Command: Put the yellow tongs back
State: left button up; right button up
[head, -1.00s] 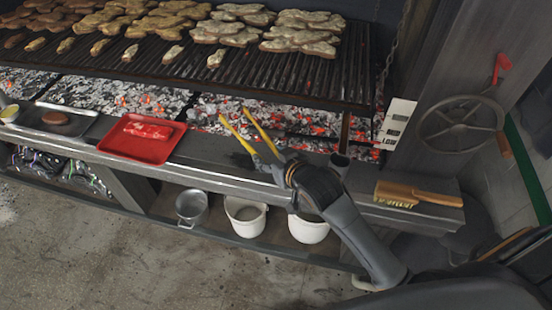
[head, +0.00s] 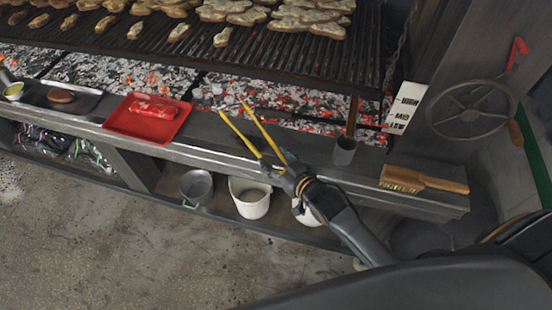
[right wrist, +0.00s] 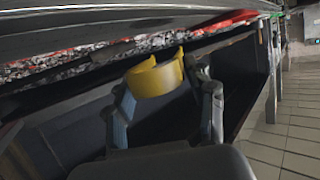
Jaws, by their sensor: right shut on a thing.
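The yellow tongs (head: 253,133) are held in my right gripper (head: 284,170) in the head view. Their two arms spread apart and point up and left, over the ledge's front and toward the coals. In the right wrist view the yellow bend of the tongs (right wrist: 156,76) sits between the two fingers of my right gripper (right wrist: 165,105). My left gripper is not in view.
White buckets (head: 250,204) and a metal pot (head: 196,186) stand below. The grill (head: 330,62) with meat lies behind glowing coals.

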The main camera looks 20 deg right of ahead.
notch_tip(320, 180, down, 4)
jog(key=b, duration=0.3)
jog(key=shift+f+b, duration=0.2)
jog(key=shift+b, duration=0.2)
jog(key=shift+f+b, duration=0.35)
jog(key=shift+f, duration=0.45)
jog(key=shift+o, duration=1)
jog(key=shift+c, duration=0.7)
jog(key=o, duration=0.8)
jog(key=shift+c, duration=0.2)
